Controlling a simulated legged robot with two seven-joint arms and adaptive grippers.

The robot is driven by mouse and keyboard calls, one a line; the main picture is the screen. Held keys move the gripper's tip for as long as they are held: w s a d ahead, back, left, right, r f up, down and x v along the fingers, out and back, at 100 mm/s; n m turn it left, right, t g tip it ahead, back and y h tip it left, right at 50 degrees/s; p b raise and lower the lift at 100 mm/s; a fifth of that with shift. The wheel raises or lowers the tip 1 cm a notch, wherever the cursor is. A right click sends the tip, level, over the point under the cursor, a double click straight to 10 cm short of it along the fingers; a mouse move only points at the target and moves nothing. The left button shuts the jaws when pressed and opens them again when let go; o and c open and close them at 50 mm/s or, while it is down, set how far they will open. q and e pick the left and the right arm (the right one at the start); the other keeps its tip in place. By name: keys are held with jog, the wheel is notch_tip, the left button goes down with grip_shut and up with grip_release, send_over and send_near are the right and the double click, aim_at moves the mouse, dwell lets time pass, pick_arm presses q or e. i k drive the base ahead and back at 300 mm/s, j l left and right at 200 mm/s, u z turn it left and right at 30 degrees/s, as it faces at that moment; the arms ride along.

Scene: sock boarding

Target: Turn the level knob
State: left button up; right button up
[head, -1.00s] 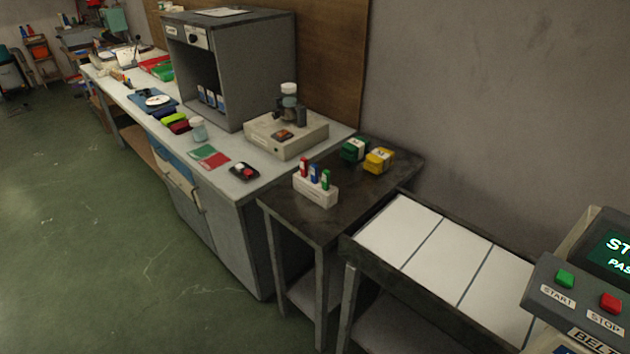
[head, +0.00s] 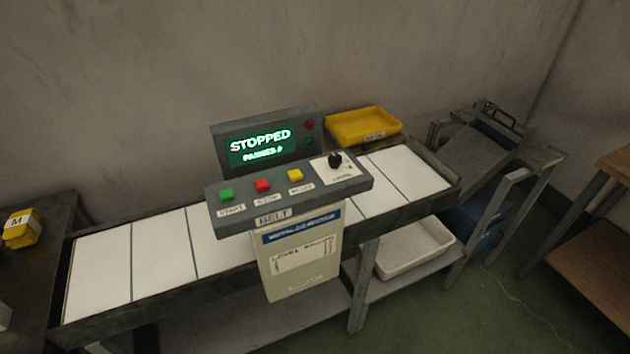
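The level knob (head: 335,160) is a small black knob on a white plate at the right end of the grey belt control panel (head: 350,185). To its left on the panel are a green START button (head: 226,195), a red STOP button (head: 263,186) and a yellow button (head: 295,175). The lit display (head: 262,146) behind them reads STOPPED, with a smaller, blurred line below. Neither of my grippers shows in the head view, and nothing touches the knob.
The belt (head: 103,270) with white slats runs behind the panel. A yellow tray (head: 363,125) stands behind its right part. A white bin (head: 413,248) sits on the shelf below. A yellow box (head: 22,228) is on the dark table at left. Green floor is free at right.

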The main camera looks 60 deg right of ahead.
aim_at(333, 159)
jog(key=z, duration=1.5)
